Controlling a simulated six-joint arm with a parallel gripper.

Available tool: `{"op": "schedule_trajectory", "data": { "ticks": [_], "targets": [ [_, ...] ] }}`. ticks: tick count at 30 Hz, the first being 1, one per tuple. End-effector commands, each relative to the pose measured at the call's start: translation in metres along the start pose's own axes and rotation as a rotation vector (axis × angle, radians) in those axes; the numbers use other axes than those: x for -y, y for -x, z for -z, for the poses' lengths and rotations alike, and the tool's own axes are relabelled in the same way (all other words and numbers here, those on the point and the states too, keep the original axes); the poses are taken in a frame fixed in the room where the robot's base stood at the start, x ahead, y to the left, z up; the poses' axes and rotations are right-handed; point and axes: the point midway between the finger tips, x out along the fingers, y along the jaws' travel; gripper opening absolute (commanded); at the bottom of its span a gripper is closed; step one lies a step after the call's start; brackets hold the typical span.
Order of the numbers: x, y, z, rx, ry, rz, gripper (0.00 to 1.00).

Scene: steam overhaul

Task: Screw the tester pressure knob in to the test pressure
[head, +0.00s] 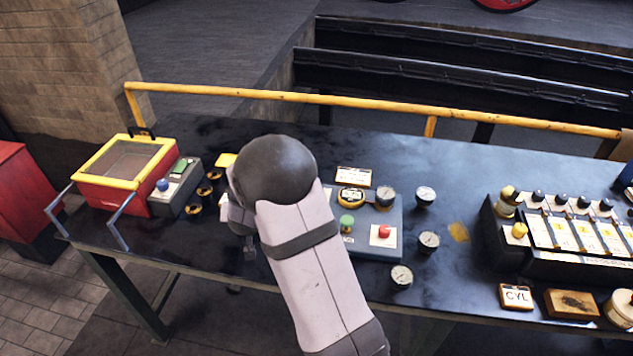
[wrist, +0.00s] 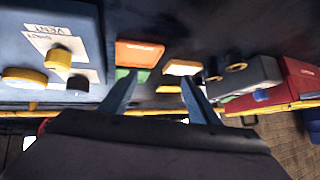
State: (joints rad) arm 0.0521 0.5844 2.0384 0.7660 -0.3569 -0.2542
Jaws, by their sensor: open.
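The tester looks like a blue-grey panel (head: 362,244) on the bench, with a gauge (head: 385,196), a yellow-ringed dial (head: 350,197), a green button (head: 347,223) and a red button (head: 383,231). My arm covers its left side in the head view. In the wrist view, a blue-grey box (wrist: 30,14) at upper left carries a VENT label, yellow knobs (wrist: 59,59) and a dark knob (wrist: 77,84). I cannot tell which is the pressure knob. My gripper (wrist: 160,82) is open and empty, its fingers apart and clear of these knobs; the head view mostly hides it.
Loose gauges (head: 429,240) lie right of the panel. A rack with levers (head: 550,262) stands at far right. A red box with a yellow-framed lid (head: 125,165) and a small grey control box (head: 178,188) stand left. A yellow rail (head: 370,103) runs behind the bench.

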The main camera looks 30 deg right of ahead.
Motion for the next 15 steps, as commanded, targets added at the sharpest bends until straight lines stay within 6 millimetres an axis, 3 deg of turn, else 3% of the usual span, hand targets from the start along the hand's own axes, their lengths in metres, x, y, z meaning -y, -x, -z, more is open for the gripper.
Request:
{"op": "schedule_trajectory", "data": {
  "ticks": [3, 6, 10, 15],
  "targets": [
    [-0.038, -0.026, 0.033, -0.151, -0.08, -0.157, 0.56],
    [-0.074, -0.037, 0.048, -0.255, -0.124, -0.292, 0.56],
    [-0.112, -0.039, 0.055, -0.35, -0.155, -0.438, 0.56],
    [-0.138, -0.036, 0.055, -0.409, -0.169, -0.547, 0.56]
  ]
}}
